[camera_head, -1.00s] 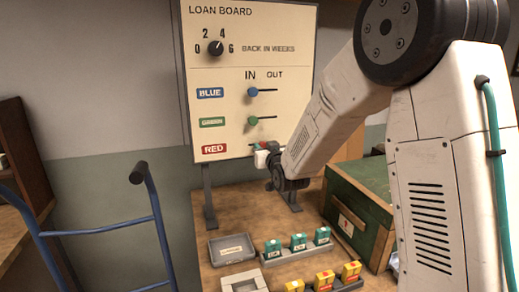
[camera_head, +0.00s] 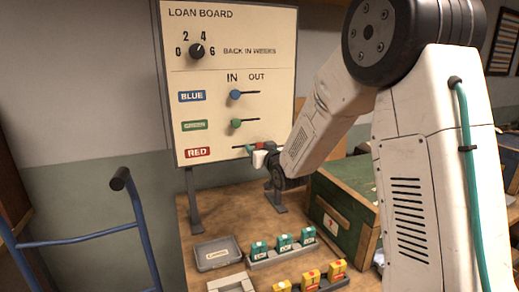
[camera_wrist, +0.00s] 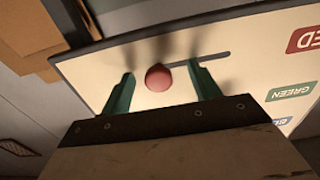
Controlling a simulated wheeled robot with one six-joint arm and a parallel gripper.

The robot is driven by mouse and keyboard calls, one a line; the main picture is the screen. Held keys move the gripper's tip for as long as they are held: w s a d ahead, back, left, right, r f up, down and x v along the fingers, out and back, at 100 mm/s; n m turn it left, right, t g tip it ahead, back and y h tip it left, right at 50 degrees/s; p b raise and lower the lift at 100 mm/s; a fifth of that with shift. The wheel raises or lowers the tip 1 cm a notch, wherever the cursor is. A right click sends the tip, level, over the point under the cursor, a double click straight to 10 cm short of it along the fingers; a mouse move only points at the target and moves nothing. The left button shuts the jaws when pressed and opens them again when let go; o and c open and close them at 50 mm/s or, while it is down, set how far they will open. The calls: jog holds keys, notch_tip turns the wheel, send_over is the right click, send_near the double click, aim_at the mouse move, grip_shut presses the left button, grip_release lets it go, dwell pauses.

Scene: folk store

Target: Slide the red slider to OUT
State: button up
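The loan board (camera_head: 215,75) stands upright and has IN and OUT columns. The red slider's round knob (camera_wrist: 158,77) is in the wrist view, with most of its slot (camera_wrist: 205,57) running right toward the RED label (camera_wrist: 306,38). The knob looks near the slot's OUT end. My gripper (camera_wrist: 161,72) is open, with one green finger on each side of the knob and small visible gaps; contact is unclear. In the head view my gripper (camera_head: 256,147) is at the red row and partly hides it. The blue (camera_head: 236,94) and green (camera_head: 236,123) knobs sit toward IN.
Below the board, the wooden table (camera_head: 205,220) holds a grey tray (camera_head: 217,253), teal boxes (camera_head: 284,242) and yellow boxes (camera_head: 310,277). A green crate (camera_head: 338,217) stands at the right. A blue hand truck (camera_head: 85,240) stands at the left.

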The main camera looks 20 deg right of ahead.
jog(key=shift+s, duration=0.1)
dwell(0.3)
jog(key=s, duration=0.9)
dwell(0.4)
jog(key=shift+w, duration=0.1)
notch_tip(320, 180, down, 9)
jog(key=s+g, duration=0.3)
jog(key=g, duration=0.2)
jog(key=s+f+g, duration=0.2)
jog(key=s+g, duration=0.4)
jog(key=s, duration=0.3)
jog(key=s+a+r+g, duration=0.1)
jog(key=s+r+g, duration=0.1)
jog(key=s, duration=0.7)
jog(key=s+a+r+g, duration=0.1)
jog(key=s+a+r, duration=0.1)
jog(key=s+r, duration=0.3)
jog(key=s+a+r+g, duration=0.1)
jog(key=s+r, duration=0.3)
jog(key=s, duration=0.9)
jog(key=shift+s+a+g, duration=0.25)
jog(key=shift+a+g, duration=0.05)
jog(key=shift+g, duration=0.5)
